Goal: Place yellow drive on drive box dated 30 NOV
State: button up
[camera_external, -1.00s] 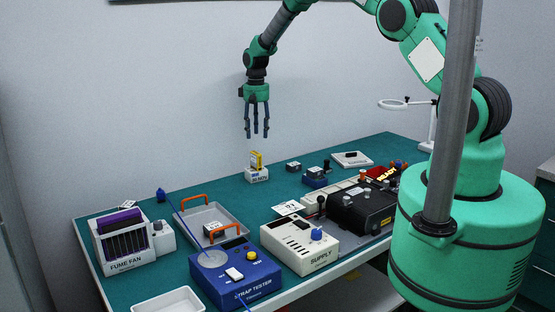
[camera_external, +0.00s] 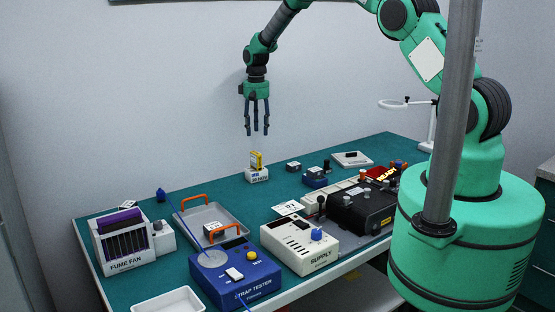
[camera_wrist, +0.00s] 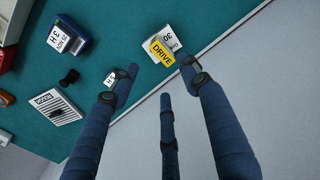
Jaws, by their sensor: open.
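The yellow drive (camera_external: 256,159) stands in or on a small white box (camera_external: 257,175) near the back edge of the bench. In the wrist view the yellow drive (camera_wrist: 162,52) shows the word DRIVE, and the white box (camera_wrist: 172,31) shows a "30"; the rest of its label is not clear. My gripper (camera_external: 256,132) hangs fingers down above the drive, apart from it. In the wrist view my gripper (camera_wrist: 160,82) has its fingers spread, with nothing between them.
A blue box (camera_wrist: 70,38) with a label seeming to read 25 NOV stands nearby, as does a small dark block (camera_external: 293,167). The fume fan (camera_external: 122,237), tray (camera_external: 190,222), strap tester (camera_external: 235,275), supply (camera_external: 300,245) and black unit (camera_external: 362,210) fill the front.

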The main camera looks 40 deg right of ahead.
jog(key=s+r+t, duration=0.1)
jog(key=s+r, duration=0.6)
jog(key=r, duration=0.4)
jog(key=s+r+t, duration=0.1)
jog(key=s+r, duration=0.6)
jog(key=r, duration=0.4)
jog(key=s+r+t, duration=0.1)
jog(key=s+r, duration=0.6)
jog(key=r, duration=0.4)
jog(key=s+r+t, duration=0.1)
jog(key=s+r, duration=0.2)
jog(key=s, duration=1.4)
jog(key=s+d+r+t, duration=0.1)
jog(key=s+r, duration=0.3)
jog(key=s, duration=1.3)
jog(key=shift+s+d+t, duration=0.15)
jog(key=shift+s+t, duration=0.15)
jog(key=shift+f, duration=0.15)
notch_tip(320, 180, down, 17)
jog(key=b, duration=1.7)
jog(key=shift+f+b, duration=0.2)
jog(key=shift+b, duration=0.15)
